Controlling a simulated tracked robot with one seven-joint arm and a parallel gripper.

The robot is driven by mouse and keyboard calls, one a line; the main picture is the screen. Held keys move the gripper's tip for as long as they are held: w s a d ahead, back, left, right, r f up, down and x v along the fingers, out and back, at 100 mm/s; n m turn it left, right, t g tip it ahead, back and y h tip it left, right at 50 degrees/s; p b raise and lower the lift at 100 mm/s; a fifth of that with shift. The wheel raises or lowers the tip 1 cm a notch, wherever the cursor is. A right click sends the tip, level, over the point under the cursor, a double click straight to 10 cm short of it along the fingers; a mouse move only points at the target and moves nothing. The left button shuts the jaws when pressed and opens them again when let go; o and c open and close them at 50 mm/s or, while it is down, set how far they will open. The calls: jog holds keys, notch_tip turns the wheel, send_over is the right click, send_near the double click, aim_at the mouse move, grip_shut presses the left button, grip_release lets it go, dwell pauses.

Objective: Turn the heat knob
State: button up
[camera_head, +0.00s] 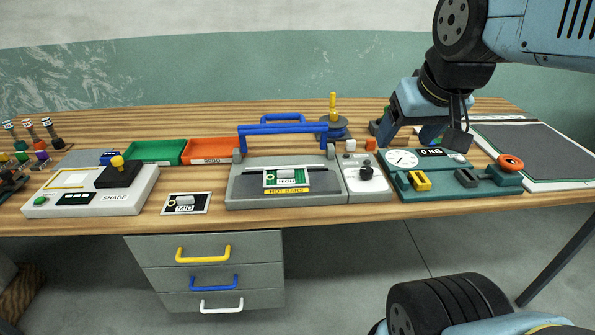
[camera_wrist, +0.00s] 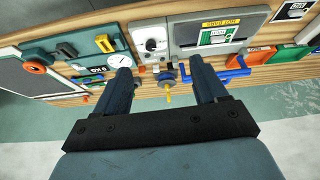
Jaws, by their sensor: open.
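The heat knob appears to be the black round knob (camera_head: 366,172) on a small grey control box (camera_head: 360,192), right of the grey sealer marked HOT BARS (camera_head: 285,186). I cannot read a heat label. In the wrist view, turned about, the knob (camera_wrist: 151,45) shows on its pale box beyond my fingertips. My gripper (camera_head: 445,138) hangs in the air over the back of the bench, right of the knob and apart from it. In the wrist view its two fingers (camera_wrist: 160,72) are spread, with nothing held between them.
A teal scale fixture (camera_head: 455,183) with a dial and red knob stands right of the control box. The sealer's blue handle bar (camera_head: 283,128) and a yellow-topped spool (camera_head: 333,125) rise nearby. The SHADE box (camera_head: 95,195) stands left. Bare wood fronts the control box.

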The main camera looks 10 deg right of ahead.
jog(key=shift+w, duration=0.4)
jog(key=shift+c, duration=0.2)
jog(key=n+g, duration=0.6)
jog(key=n, duration=1.1)
send_over(367, 169)
notch_tip(367, 169, down, 11)
notch_tip(367, 169, down, 13)
jog(key=shift+f, duration=0.2)
jog(key=shift+c, duration=0.3)
jog(key=c, duration=1)
